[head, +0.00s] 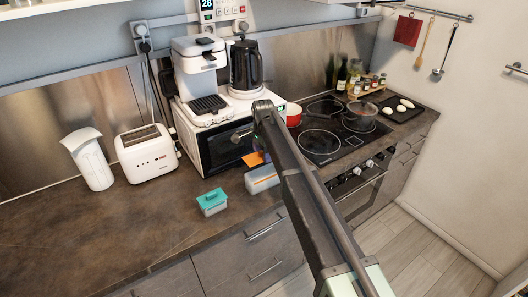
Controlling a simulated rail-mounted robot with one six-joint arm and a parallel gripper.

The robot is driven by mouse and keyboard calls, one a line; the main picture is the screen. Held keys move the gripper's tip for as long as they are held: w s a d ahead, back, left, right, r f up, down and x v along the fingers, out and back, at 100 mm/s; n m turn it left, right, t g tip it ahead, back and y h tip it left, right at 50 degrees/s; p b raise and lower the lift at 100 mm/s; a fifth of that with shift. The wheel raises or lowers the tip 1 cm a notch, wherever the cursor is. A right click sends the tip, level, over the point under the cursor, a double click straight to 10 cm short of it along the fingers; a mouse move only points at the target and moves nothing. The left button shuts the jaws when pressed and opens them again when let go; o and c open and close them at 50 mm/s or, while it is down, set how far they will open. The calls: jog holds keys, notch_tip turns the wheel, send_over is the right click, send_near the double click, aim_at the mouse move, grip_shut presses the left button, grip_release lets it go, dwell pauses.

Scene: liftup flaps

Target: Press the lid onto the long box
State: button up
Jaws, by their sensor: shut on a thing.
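The long box (261,180) is grey-blue with an orange stripe along its upper part. It lies on the counter near the front edge, its right end hidden by my arm. A small orange piece (254,158) shows just behind it; I cannot tell if this is its lid or a separate thing. My arm crosses from the lower right up to a joint above the counter and covers the space by the long box. My gripper cannot be made out behind the arm, and what it holds is hidden. Whether the lid is seated is also unclear.
A small clear box with a teal lid (212,201) stands left of the long box. A white toaster (147,152), a white jug (90,160) and a dark-fronted oven (225,146) stand behind. The hob (320,143) lies right. The left counter front is free.

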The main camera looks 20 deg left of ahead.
notch_tip(320, 180, down, 7)
jog(key=b, duration=0.7)
jog(key=shift+f+b, duration=0.35)
dwell(1.8)
dwell(0.3)
jog(key=o, duration=1)
jog(key=shift+o, duration=0.3)
notch_tip(320, 180, up, 7)
jog(key=p, duration=0.7)
jog(key=shift+r, duration=0.1)
